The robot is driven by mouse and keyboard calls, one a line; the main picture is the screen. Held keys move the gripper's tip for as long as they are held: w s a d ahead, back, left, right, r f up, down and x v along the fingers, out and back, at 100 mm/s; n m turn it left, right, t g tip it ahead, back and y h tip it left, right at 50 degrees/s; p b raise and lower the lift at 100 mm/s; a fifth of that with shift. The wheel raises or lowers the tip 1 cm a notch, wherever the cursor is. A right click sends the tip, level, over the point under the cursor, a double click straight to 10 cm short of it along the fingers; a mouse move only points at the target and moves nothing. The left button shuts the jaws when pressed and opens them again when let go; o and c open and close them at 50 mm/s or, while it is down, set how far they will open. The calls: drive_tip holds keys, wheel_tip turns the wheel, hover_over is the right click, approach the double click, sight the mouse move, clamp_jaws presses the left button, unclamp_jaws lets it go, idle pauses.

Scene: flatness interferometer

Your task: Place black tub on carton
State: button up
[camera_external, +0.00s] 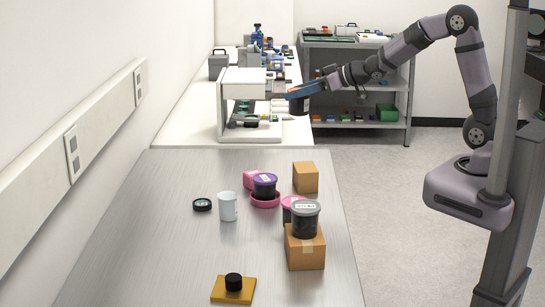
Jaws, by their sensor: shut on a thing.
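My gripper (300,94) is at the back of the scene, beside the white instrument stand and above the white bench. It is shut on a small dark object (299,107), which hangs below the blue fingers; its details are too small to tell. A black tub (305,222) with a grey labelled lid appears to stand upright on a brown carton (306,252) at the front right of the metal table. Another dark tub (265,187) with a purple lid stands at a pink ring. A second carton (305,178) stands behind, its top bare.
The metal table (150,230) also holds a white mug (228,207), a black round piece (202,205) and a yellow plate (233,291) with a black knob. The white instrument stand (238,88) is close to my gripper. The table's left side is clear.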

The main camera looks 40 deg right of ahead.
drive_tip(key=s+a+f+n+g+y, duration=0.1)
drive_tip(key=s+a+f+y, duration=0.1)
drive_tip(key=s, duration=0.4)
wheel_tip(320, 180, down, 2)
drive_tip(key=shift+a+f+n, duration=0.25)
drive_tip(key=shift+a+n, duration=0.15)
drive_tip(key=shift+a, duration=0.25)
hover_over(305, 166)
drive_tip(key=shift+s+f, duration=0.1)
drive_tip(key=shift+f, duration=4.9)
drive_tip(key=shift+f, duration=0.1)
drive_tip(key=shift+f, duration=0.15)
drive_tip(key=o, duration=1)
drive_tip(key=shift+o, duration=0.2)
